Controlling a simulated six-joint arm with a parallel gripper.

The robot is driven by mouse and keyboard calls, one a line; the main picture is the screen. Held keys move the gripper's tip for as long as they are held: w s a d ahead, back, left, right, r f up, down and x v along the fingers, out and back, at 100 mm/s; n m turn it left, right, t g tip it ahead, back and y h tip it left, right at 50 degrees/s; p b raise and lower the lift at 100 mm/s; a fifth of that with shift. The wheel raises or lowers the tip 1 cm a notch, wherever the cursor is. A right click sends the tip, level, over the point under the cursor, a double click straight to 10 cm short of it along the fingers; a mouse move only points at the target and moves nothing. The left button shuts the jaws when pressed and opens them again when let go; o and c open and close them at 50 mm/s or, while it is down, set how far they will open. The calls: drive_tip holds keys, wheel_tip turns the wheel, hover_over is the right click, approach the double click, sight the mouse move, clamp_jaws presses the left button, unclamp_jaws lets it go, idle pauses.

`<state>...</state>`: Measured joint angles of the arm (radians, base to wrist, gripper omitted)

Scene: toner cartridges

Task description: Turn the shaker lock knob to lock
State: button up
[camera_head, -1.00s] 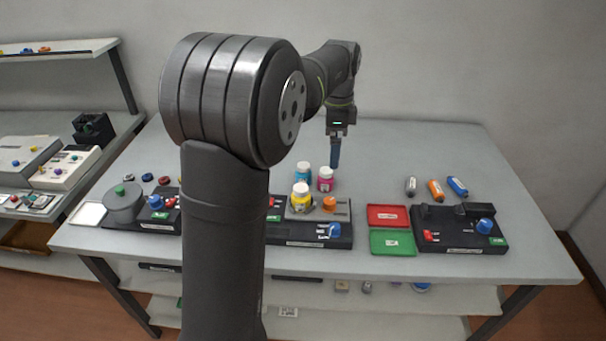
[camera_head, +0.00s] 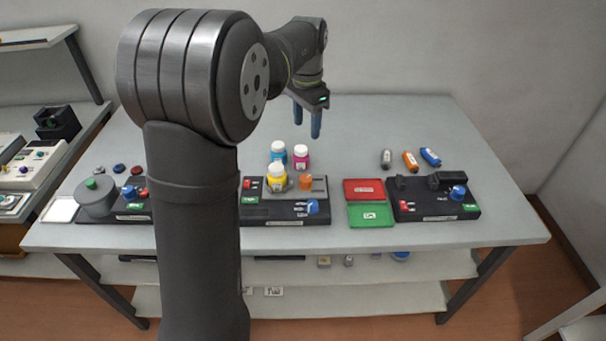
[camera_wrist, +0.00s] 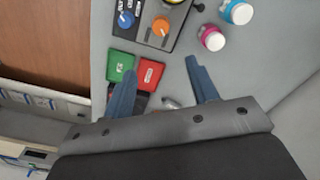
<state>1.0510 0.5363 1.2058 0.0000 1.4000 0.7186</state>
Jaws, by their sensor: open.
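The middle black machine (camera_head: 285,212) has a grey platform holding a yellow bottle (camera_head: 276,178). An orange knob (camera_head: 305,182) sits on that platform right of the bottle, and a blue knob (camera_head: 312,206) is at the machine's front right. Which one is the lock knob cannot be read. In the wrist view the orange knob (camera_wrist: 161,26) and blue knob (camera_wrist: 126,19) show near the top. My gripper (camera_head: 307,136) is open and empty, with blue fingers pointing down, above and behind the machine and apart from it. It also shows in the wrist view (camera_wrist: 160,82).
A cyan bottle (camera_head: 278,153) and a pink bottle (camera_head: 301,158) stand behind the machine. A red tray (camera_head: 363,184) and a green tray (camera_head: 370,221) lie to its right, beside another black machine (camera_head: 425,207). Several small cartridges (camera_head: 410,160) lie at the back right.

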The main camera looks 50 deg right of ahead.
drive_tip(key=n, duration=1.9)
approach(306, 179)
wheel_tip(306, 179, down, 9)
drive_tip(key=shift+d+f, duration=0.1)
drive_tip(key=c, duration=1)
